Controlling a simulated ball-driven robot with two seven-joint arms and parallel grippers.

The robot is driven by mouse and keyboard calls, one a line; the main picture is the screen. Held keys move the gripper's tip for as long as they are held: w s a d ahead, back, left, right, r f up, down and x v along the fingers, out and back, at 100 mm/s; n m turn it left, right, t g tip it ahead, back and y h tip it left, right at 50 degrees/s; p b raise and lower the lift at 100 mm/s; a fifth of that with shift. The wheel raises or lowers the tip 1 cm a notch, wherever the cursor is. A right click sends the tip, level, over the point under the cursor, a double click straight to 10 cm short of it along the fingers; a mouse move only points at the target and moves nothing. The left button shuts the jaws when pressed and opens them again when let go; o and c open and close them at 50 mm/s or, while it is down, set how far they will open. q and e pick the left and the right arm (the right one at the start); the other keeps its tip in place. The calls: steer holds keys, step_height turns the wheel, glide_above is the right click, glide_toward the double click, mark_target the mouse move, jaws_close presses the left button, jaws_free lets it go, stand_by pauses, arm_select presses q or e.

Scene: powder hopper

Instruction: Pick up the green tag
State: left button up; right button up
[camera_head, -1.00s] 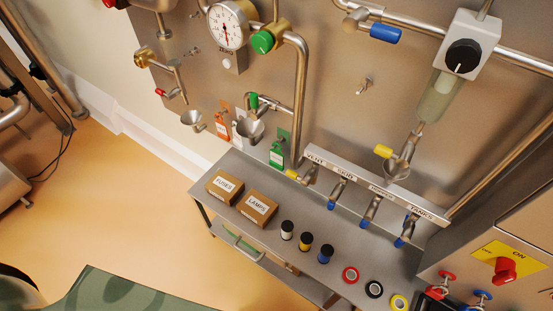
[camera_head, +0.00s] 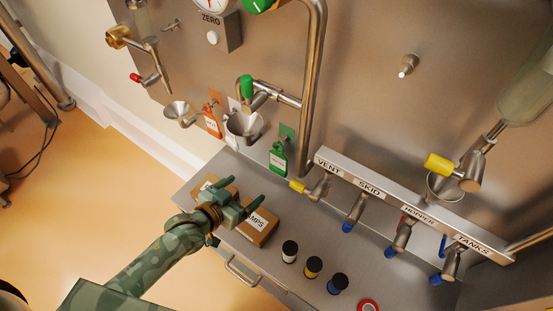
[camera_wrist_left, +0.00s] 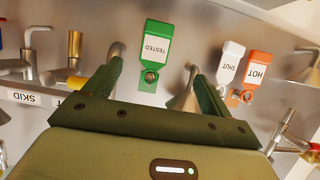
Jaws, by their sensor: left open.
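The green tag (camera_head: 278,159) hangs on the upright metal panel, right of the funnel and left of the vertical pipe. In the left wrist view the green tag (camera_wrist_left: 155,46), labelled TESTED, appears between the two fingers and beyond them. The gripper is apart from the tag. My right gripper is not in view.
An orange tag (camera_head: 212,124) and a white tag (camera_wrist_left: 231,63) hang beside the green one, near a funnel (camera_head: 244,126). A labelled valve rail (camera_head: 400,205) lies to the right.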

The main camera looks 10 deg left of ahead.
arm_select(q)
steer(key=f+b+x, duration=0.1)
steer(key=b+x, duration=0.1)
steer(key=x, duration=0.2)
steer(key=b, duration=0.3)
glide_toward(278, 166)
steer(key=w+f, duration=0.2)
steer(key=w, duration=0.1)
steer(key=b+x, duration=0.1)
steer(key=x, duration=0.1)
steer(key=d+b+x, duration=0.1)
steer(key=x, duration=0.2)
steer(key=shift+w+d, duration=0.1)
steer(key=shift+w, duration=0.05)
steer(key=shift+r, duration=0.25)
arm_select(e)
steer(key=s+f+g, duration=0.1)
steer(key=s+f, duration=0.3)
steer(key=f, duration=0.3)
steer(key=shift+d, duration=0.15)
arm_select(q)
steer(key=c, duration=1.1)
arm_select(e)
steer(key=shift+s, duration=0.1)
